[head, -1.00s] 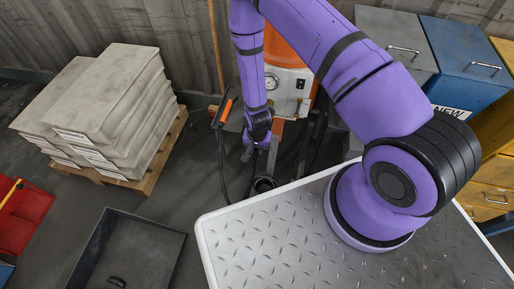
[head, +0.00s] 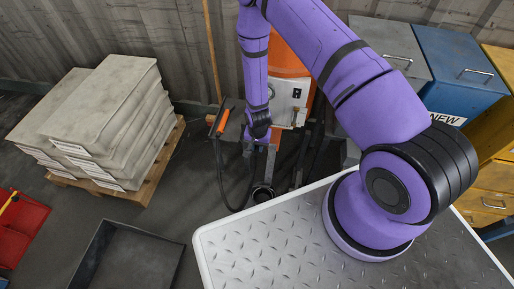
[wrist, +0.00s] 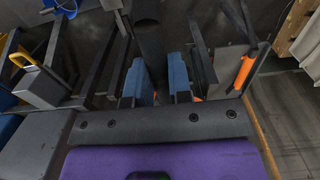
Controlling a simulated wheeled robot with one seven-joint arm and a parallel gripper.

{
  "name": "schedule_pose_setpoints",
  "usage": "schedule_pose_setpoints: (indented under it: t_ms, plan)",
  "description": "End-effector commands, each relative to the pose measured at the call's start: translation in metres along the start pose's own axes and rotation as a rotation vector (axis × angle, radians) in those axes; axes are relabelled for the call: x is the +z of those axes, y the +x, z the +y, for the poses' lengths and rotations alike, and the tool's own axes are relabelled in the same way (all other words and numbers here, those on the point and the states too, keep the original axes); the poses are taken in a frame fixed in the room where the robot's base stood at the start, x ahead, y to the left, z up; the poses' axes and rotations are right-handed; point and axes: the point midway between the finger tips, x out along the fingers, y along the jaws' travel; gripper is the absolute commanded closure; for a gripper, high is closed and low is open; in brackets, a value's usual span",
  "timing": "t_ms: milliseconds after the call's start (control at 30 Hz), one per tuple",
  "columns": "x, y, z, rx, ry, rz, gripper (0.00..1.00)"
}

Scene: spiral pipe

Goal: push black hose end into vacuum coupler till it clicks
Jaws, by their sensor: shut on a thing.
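My gripper (head: 262,162) hangs below the purple arm in front of the orange vacuum (head: 285,62), mostly hidden by my wrist in the head view. In the wrist view, the blue pads of my gripper (wrist: 156,84) close on a black hose end (wrist: 150,45), a dark tube running up from between them. In the head view, a dark round opening (head: 262,194) shows on the floor side below my gripper, close to the table edge. I cannot tell whether it is the hose or the coupler. No coupler is clearly made out in the wrist view.
An orange-handled tool (head: 222,122) with a looping black cable stands left of my gripper. Stacked sacks (head: 105,110) on a pallet, a dark tray (head: 130,262) and grey and blue bins (head: 462,72) stand around.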

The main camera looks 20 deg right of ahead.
Motion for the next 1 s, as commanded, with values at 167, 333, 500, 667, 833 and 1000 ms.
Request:
schedule_pose_setpoints:
  t_ms: [167,333,500,667,833,1000]
  plan:
    - [0.0,0.0,0.0,0.0,0.0,0.0,1.0]
    - [0.0,0.0,0.0,0.0,0.0,0.0,1.0]
    - [-0.001,0.0,0.0,0.0,0.0,0.0,1.0]
    - [-0.004,0.0,0.0,0.0,0.001,0.0,1.0]
    - [-0.008,0.0,0.0,0.0,0.001,0.0,1.0]
    - [-0.012,0.0,0.0,-0.001,0.001,0.001,1.0]
